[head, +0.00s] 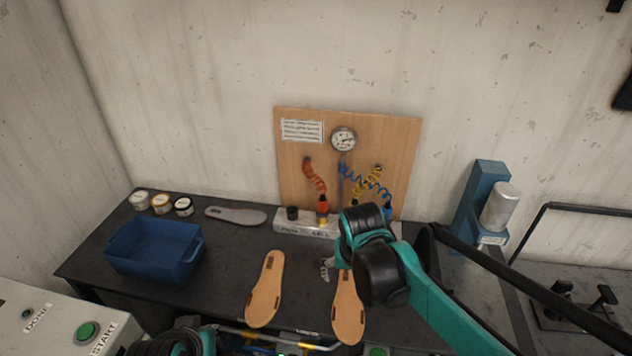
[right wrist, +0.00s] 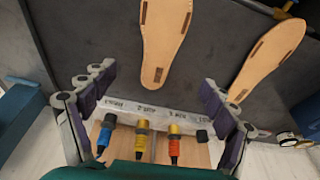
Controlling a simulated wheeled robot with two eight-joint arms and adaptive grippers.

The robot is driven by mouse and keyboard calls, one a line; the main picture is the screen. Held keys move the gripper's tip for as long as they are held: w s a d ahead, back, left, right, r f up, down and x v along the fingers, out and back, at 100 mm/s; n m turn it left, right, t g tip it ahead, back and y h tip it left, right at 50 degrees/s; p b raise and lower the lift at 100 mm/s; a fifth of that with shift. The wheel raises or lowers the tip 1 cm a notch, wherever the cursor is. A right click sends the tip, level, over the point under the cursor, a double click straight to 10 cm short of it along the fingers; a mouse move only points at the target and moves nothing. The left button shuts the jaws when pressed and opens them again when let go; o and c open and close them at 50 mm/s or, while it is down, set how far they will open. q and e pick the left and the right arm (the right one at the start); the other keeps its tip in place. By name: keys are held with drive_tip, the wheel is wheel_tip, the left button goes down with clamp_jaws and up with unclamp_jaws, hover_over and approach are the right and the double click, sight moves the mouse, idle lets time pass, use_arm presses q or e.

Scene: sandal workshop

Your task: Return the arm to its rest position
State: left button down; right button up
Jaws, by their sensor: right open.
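My right arm reaches in from the right in the head view, over the black table. Its gripper (head: 326,268) is mostly hidden behind my own dark wrist, with a fingertip showing between the two tan sandal soles. In the right wrist view my right gripper (right wrist: 157,80) has its fingers spread wide apart with nothing between them. The left sole (head: 265,290) lies bare on the table, and the right sole (head: 348,310) is partly covered by my arm. Part of my left arm shows at the bottom edge of the head view; its gripper does not.
A white rack (head: 290,226) holds orange, yellow and blue-tipped tools below a wooden board (head: 400,140) with a gauge. A blue bin (head: 150,262), several small jars and a grey insole (head: 236,215) are at left. A blue press (head: 468,215) stands right.

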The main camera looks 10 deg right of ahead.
drive_tip(key=s+d+n+t, duration=0.2)
drive_tip(key=s+d+t, duration=0.2)
drive_tip(key=s, duration=0.6)
drive_tip(key=shift+s+d+n+y, duration=0.15)
drive_tip(key=shift+s+n+y, duration=0.15)
drive_tip(key=shift+s, duration=0.05)
idle(0.5)
